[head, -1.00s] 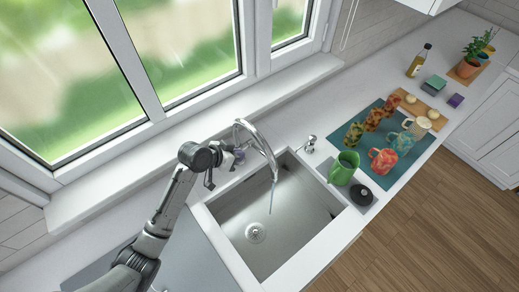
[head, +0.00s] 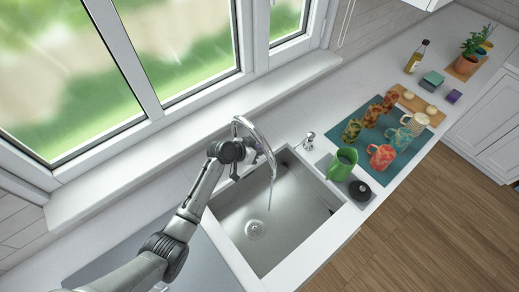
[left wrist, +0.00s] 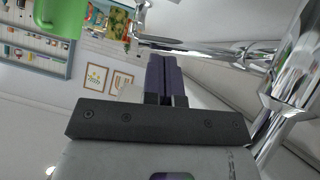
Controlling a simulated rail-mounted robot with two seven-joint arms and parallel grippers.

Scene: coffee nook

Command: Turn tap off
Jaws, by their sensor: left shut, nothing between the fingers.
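The chrome tap (head: 262,142) arches over the sink at its back left edge in the head view. A thin stream of water (head: 271,194) falls from its spout into the basin. My left gripper (head: 250,149) is close beside the tap, its fingers small and partly hidden there. In the left wrist view, my left gripper (left wrist: 164,68) is shut and empty. The tap's chrome body (left wrist: 298,75) stands to its right, with a thin chrome bar (left wrist: 215,49) running just past the fingertips. I cannot tell whether they touch. My right gripper is not in view.
The steel sink (head: 302,219) is to the right of my arm. A green pitcher (head: 342,164), a black lid (head: 360,190) and a soap dispenser (head: 308,141) stand right of it. Several mugs stand on a teal mat (head: 403,157). The window sill (head: 190,135) is clear.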

